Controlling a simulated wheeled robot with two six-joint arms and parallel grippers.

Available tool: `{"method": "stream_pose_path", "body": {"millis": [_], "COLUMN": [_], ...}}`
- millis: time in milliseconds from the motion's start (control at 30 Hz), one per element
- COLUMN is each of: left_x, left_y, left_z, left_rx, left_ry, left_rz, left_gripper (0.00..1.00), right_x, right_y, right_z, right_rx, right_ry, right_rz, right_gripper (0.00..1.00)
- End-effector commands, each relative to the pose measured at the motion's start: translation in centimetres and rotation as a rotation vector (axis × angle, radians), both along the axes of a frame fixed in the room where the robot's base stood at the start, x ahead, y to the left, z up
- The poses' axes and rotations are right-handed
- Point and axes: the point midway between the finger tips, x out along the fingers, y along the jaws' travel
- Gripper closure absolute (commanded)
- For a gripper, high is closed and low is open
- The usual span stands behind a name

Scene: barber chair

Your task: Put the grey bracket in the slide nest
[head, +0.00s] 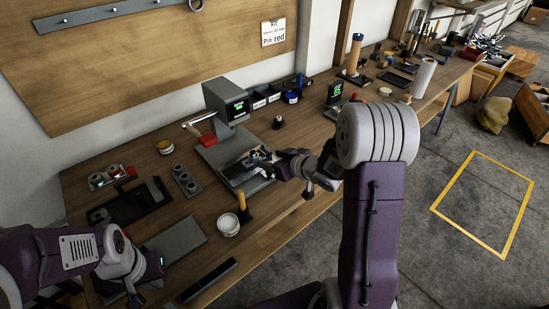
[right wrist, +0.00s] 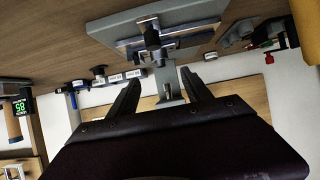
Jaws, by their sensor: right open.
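The slide nest (head: 243,163) appears to be the dark and metal fixture on the grey base plate (head: 211,154) of the bench machine. It also shows at the top of the right wrist view (right wrist: 152,36), as a dark clamp-like part across bright rails. My right gripper (head: 264,163) is at the right side of this fixture. In the right wrist view its two black fingers (right wrist: 162,80) are apart, with the fixture just beyond them. I cannot make out the grey bracket with certainty; the fixture area is small and partly covered. My left gripper (head: 147,281) is low over the bench's front left, its fingers unclear.
The grey machine (head: 220,96) with a screen stands behind the fixture. A white tub (head: 228,226), a yellow-handled tool (head: 242,202) and a grey plate (head: 177,241) lie in front. Dark bins (head: 262,98) line the back.

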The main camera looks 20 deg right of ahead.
Motion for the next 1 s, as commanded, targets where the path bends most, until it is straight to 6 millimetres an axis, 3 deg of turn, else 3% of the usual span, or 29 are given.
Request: {"method": "stream_pose_path", "body": {"millis": [233,367,467,500,600,700,800,1000], "left_x": [0.0,0.0,0.0,0.0,0.0,0.0,0.0,0.0], "left_y": [0.0,0.0,0.0,0.0,0.0,0.0,0.0,0.0], "left_z": [0.2,0.2,0.2,0.2,0.2,0.2,0.2,0.2], "left_rx": [0.000,0.000,0.000,0.000,0.000,0.000,0.000,0.000], "left_ry": [0.000,0.000,0.000,0.000,0.000,0.000,0.000,0.000], "left_rz": [0.000,0.000,0.000,0.000,0.000,0.000,0.000,0.000], "left_gripper": [1.00,1.00,1.00,1.00,1.00,1.00,1.00,1.00], "right_x": [-1.2,-2.1,-5.9,-8.4,-15.1,-20.6,-23.3,-23.9], "right_y": [-0.4,-1.2,-2.3,-2.3,-0.7,1.5,2.8,3.0], "right_z": [0.6,-0.4,-2.5,-3.4,-5.1,-5.7,-5.7,-5.8], "right_rx": [-0.001,-0.070,-0.162,-0.182,-0.190,-0.165,-0.143,-0.138], "right_ry": [0.002,0.087,0.294,0.398,0.653,0.847,0.944,0.964], "right_rz": [0.000,-0.083,-0.225,-0.272,-0.334,-0.339,-0.330,-0.330], "right_gripper": [0.42,0.42,0.42,0.42,0.42,0.42,0.42,0.42]}}
